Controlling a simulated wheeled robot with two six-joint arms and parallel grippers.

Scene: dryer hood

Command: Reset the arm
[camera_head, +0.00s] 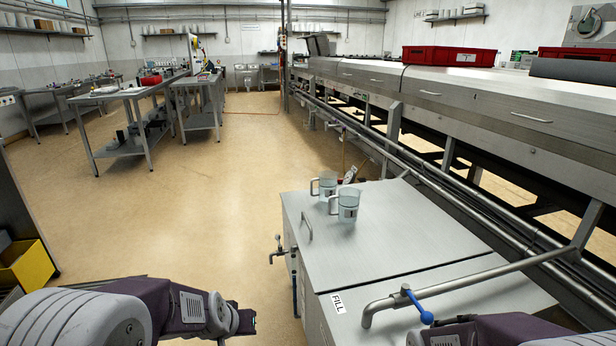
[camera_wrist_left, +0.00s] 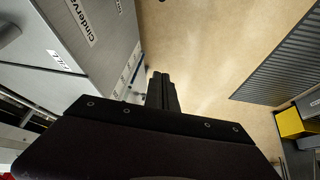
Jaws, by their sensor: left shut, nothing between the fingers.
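My left arm (camera_head: 130,315) comes in from the lower left of the head view, over the floor. Its dark end shows there only in part. In the left wrist view my left gripper (camera_wrist_left: 161,92) points away with its two black fingers together and nothing between them, over bare floor beside a steel cabinet.
A steel cabinet (camera_head: 400,268) stands ahead on the right, bearing two clear measuring jugs (camera_head: 348,205) and a bent pipe with a blue valve handle (camera_head: 417,306). A long dryer hood (camera_head: 470,95) runs behind it. Floor (camera_head: 180,215) is open left of the cabinet. A yellow bin (camera_head: 28,268) stands left.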

